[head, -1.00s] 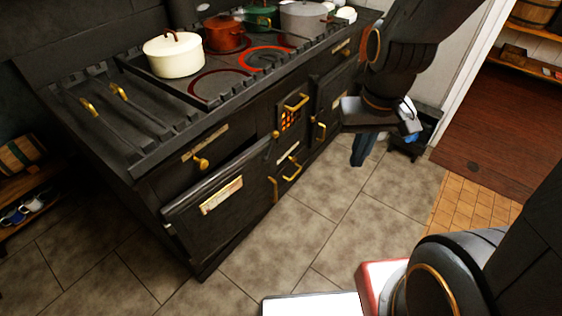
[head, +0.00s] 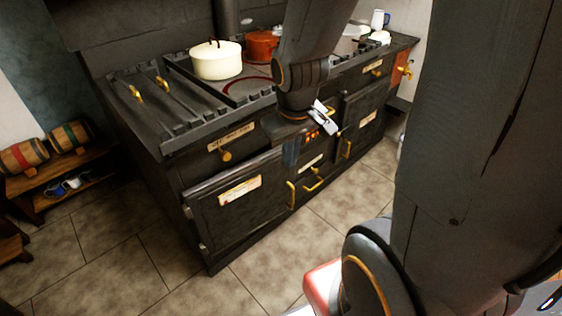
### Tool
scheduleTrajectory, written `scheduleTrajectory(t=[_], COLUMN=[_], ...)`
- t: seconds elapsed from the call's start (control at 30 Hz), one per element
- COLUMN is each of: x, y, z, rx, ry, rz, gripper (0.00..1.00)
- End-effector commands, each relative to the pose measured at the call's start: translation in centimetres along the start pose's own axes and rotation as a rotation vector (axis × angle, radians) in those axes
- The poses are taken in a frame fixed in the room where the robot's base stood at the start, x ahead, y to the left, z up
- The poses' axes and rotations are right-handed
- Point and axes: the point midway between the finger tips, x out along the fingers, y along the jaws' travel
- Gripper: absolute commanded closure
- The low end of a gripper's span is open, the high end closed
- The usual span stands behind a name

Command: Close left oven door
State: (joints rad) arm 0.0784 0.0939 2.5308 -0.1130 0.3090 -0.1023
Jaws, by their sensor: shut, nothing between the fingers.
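The left oven door (head: 237,203) is a dark panel with a pale label, low on the left of the black stove. Its hinges show on its left side and its brass handle (head: 291,195) on its right. It sits close to the stove front; I cannot tell whether it is fully shut. My gripper (head: 290,154) points down in front of the stove near the door's upper right corner. It is shut and empty. Whether it touches the door is unclear. My arm hides part of the stove's middle.
A cream pot (head: 216,62) and a red pot (head: 262,45) stand on the stove top. A wooden shelf (head: 85,158) with small barrels and mugs is at the left. The tiled floor (head: 110,240) before the stove is clear.

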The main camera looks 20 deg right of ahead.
Motion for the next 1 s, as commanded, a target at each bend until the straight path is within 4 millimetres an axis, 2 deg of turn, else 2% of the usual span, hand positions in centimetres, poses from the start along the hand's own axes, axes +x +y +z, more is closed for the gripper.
scheduleTrajectory(t=[0.03, 0.2, 0.3, 0.43, 0.57, 0.7, 0.83, 1.0], x=[2.9, 10.8, 14.9, 19.9, 24.3, 27.6, 29.2, 29.6], y=[2.2, 9.9, 13.5, 16.9, 19.0, 20.0, 20.1, 19.9], z=[-1.4, -7.2, -9.8, -11.9, -12.3, -11.1, -9.1, -7.0], rx=[-0.053, -0.37, -0.569, -0.819, -1.041, -1.232, -1.34, -1.4], ry=[0.039, 0.235, 0.353, 0.513, 0.692, 0.901, 1.074, 1.218], rz=[0.027, 0.14, 0.198, 0.264, 0.328, 0.403, 0.473, 0.54], gripper=[1.0, 1.0, 1.0, 1.0, 1.0, 1.0, 1.0, 1.0])
